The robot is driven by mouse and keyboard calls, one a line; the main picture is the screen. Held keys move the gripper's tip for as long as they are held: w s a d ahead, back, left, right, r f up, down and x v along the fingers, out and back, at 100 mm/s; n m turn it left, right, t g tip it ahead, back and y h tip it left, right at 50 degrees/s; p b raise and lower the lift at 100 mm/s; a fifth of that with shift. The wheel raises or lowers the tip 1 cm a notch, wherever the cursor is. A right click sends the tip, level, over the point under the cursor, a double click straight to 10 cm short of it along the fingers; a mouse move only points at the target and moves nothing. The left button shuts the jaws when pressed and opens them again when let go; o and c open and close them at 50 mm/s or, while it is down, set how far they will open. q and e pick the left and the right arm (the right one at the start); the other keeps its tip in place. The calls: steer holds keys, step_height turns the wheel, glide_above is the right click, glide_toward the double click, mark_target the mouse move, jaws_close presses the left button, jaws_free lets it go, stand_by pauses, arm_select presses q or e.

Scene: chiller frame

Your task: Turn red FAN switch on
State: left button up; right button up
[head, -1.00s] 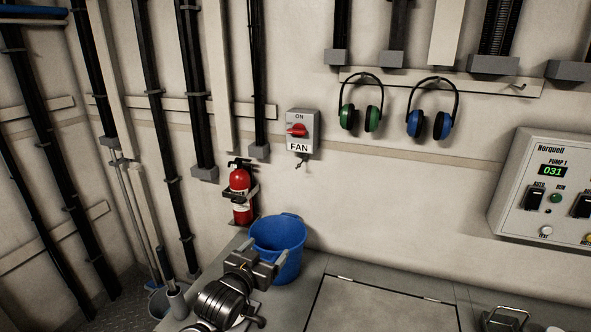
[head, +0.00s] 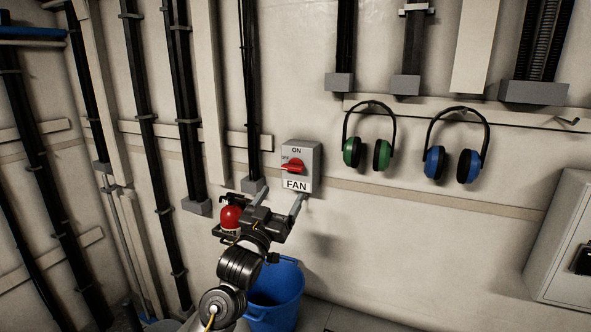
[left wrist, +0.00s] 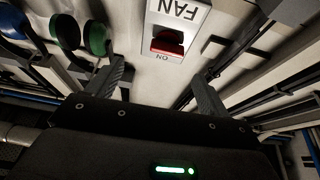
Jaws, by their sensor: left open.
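The FAN switch box (head: 302,158) is grey, on the back wall, with ON at its top and a FAN label at its bottom. Its red knob (head: 293,165) lies about sideways, its end toward the small marking at left. My left gripper (head: 282,196) is open and empty, with its fingers pointing up just below the box, apart from the knob. In the left wrist view the box (left wrist: 188,22) appears upside down, with the red knob (left wrist: 168,42) ahead of and between the open fingers (left wrist: 161,82). My right gripper is not in view.
Green earmuffs (head: 352,153) and blue earmuffs (head: 434,162) hang right of the switch. A blue bucket (head: 275,300) stands below. Black conduits (head: 181,100) run up the wall at left.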

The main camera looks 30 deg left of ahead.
mark_target(291, 170)
arm_select(q)
steer(key=p+x, duration=0.1)
steer(key=x, duration=0.2)
steer(key=p+x, duration=0.1)
steer(key=x, duration=0.1)
steer(key=a+p+x, duration=0.1)
steer(key=x, duration=0.2)
steer(key=shift+w+a+r, duration=0.1)
steer(key=shift+w+r, duration=0.05)
steer(key=shift+r, duration=0.25)
steer(key=shift+w+r, duration=0.2)
steer(key=shift+w, duration=0.35)
steer(key=shift+w+a, duration=0.1)
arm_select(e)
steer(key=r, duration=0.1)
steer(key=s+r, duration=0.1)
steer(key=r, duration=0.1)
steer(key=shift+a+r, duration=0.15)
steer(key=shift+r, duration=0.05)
arm_select(q)
steer(key=c, duration=1)
